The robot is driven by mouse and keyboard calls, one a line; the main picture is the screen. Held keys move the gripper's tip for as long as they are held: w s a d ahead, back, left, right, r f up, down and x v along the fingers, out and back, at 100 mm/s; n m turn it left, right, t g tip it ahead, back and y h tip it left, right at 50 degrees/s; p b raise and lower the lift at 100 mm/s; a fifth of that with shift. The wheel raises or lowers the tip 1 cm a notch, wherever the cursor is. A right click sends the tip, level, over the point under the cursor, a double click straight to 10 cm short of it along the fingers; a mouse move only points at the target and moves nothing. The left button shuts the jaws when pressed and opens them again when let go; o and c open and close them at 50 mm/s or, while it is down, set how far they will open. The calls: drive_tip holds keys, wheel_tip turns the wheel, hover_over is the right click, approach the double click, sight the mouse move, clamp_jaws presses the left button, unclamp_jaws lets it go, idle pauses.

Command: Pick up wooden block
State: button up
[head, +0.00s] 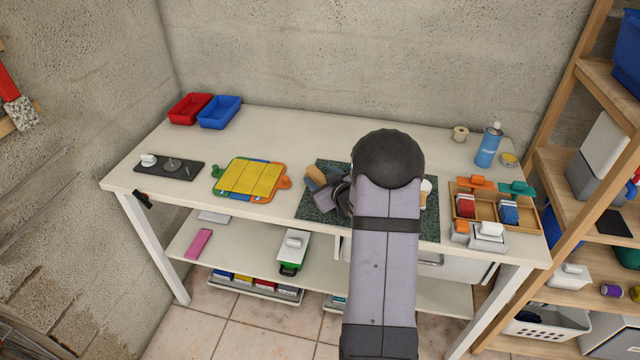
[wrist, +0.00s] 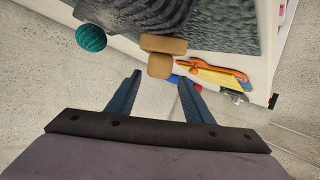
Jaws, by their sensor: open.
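A tan wooden block (head: 316,174) shows at the left part of the dark green speckled mat (head: 311,207), just left of my gripper (head: 335,193). My own arm hides much of the mat. In the wrist view two tan wooden pieces touch each other, a longer one (wrist: 164,44) and a squarer one (wrist: 160,66). My gripper (wrist: 159,79) is open and empty. The squarer piece shows beyond the fingertips, in line with the gap between them. I cannot tell how far away it is.
A yellow board (head: 250,179) lies left of the mat. A wooden divided tray (head: 485,207) stands to the right. Red (head: 188,109) and blue (head: 219,112) bins are at the back left. A teal ball (wrist: 91,38) shows in the wrist view. The table's back middle is clear.

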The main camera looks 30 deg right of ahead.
sight(314, 169)
drive_tip(key=shift+s+f, duration=0.1)
drive_tip(key=shift+f, duration=0.15)
drive_tip(key=shift+d+p+x, duration=0.15)
drive_tip(key=shift+p+x, duration=0.55)
drive_tip(key=shift+x, duration=1.15)
drive_tip(key=shift+d+p+x, duration=0.15)
drive_tip(key=shift+p+x, duration=0.55)
drive_tip(key=shift+x, duration=1.15)
drive_tip(key=shift+s, duration=0.1)
drive_tip(key=shift+c, duration=0.4)
drive_tip(key=c, duration=1)
clamp_jaws()
drive_tip(key=shift+r, duration=0.1)
